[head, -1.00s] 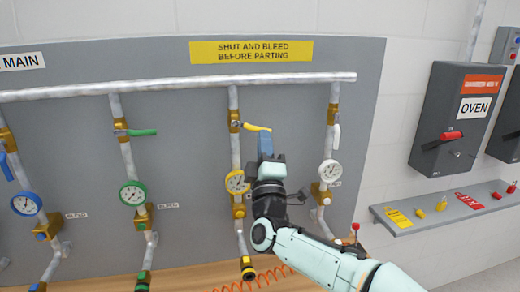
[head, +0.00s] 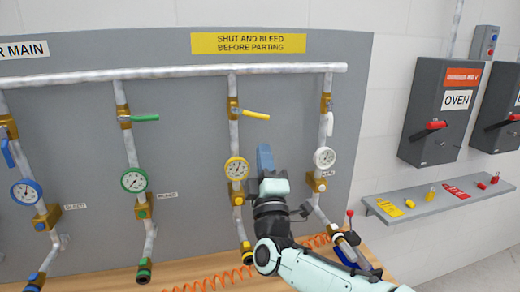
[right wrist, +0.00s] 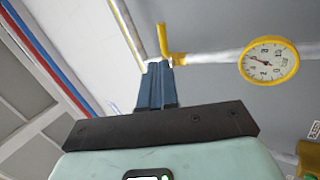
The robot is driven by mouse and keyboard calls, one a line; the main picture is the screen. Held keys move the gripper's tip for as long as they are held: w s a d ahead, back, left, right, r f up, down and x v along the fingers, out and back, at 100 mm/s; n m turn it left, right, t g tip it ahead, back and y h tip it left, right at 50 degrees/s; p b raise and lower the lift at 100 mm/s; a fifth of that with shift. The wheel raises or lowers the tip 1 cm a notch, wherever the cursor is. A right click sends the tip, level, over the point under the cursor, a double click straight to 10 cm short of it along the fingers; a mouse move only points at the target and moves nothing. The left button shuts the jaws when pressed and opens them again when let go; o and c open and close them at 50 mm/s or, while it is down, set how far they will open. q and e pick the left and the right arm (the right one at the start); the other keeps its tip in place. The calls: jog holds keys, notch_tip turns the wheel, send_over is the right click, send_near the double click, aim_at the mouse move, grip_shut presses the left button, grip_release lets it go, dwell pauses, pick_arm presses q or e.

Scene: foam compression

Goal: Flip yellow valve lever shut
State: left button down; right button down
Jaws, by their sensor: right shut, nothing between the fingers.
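The yellow valve lever (head: 255,115) is on the yellow-tagged pipe, below the warning sign. It sticks out to the right, across the upright pipe, with its free end slightly lower. My right gripper (head: 264,150) has blue fingers, shut and empty, pointing up. In the head view its tips are below the lever's free end with a visible gap. In the right wrist view the fingers (right wrist: 157,85) point toward the yellow lever (right wrist: 165,42); contact cannot be told there. The yellow gauge (head: 237,168) is left of the gripper. My left gripper is not in view.
A green lever (head: 145,118) and a blue lever (head: 7,153) are on pipes to the left. A white lever (head: 330,124) is close on the right. A grey shelf (head: 430,204) holds tags and locks.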

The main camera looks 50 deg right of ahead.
jog(key=shift+b+v, duration=0.65)
jog(key=shift+v, duration=2.15)
jog(key=shift+d+f, duration=0.1)
jog(key=shift+f, duration=0.05)
